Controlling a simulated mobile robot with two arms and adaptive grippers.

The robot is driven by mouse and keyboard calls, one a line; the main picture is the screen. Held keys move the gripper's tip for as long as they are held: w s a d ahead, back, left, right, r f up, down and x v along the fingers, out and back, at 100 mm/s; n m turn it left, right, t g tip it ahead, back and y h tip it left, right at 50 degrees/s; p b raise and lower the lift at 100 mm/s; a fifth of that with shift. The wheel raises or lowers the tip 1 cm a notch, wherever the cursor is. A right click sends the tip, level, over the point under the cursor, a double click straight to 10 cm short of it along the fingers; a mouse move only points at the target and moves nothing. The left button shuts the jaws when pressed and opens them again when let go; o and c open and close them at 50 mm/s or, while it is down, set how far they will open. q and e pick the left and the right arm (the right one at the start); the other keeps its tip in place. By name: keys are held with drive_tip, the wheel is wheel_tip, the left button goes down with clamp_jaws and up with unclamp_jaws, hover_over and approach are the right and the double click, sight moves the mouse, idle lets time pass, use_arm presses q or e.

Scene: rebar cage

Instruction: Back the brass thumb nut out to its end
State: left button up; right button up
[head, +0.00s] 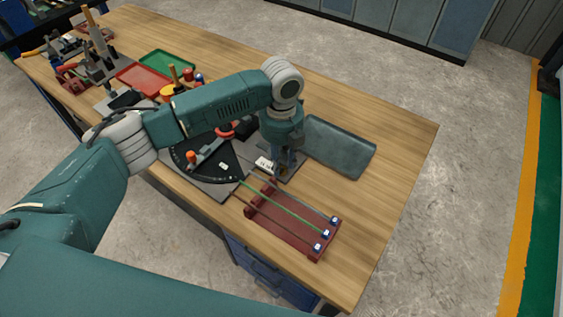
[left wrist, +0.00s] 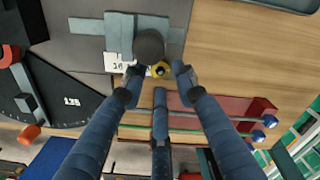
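The brass thumb nut (left wrist: 161,70) shows in the left wrist view as a small yellow ring beside a dark round knob (left wrist: 149,46). A white label (left wrist: 117,63) with dark digits lies to its left. My left gripper (left wrist: 159,82) has its fingers spread, with the nut between and just beyond the tips. I see no clear contact with it. In the head view my left gripper (head: 285,164) points down over a grey plate on the bench and mostly hides the nut. My right gripper is not in view.
A red rack (head: 290,232) with thin rods and blue-white ends stands close in front. A grey-blue pad (head: 338,147) lies to the right. The bench's right end (head: 395,165) is bare.

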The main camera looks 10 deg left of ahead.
sight(282, 171)
use_arm(q)
drive_tip(key=shift+f, duration=1.1)
clamp_jaws()
drive_tip(key=n+p, duration=0.2)
drive_tip(key=shift+d+r+p, duration=0.1)
drive_tip(key=shift+r+p, duration=0.15)
drive_tip(key=shift+p, duration=0.1)
drive_tip(key=shift+f+n, duration=0.15)
drive_tip(key=shift+n, duration=0.35)
unclamp_jaws()
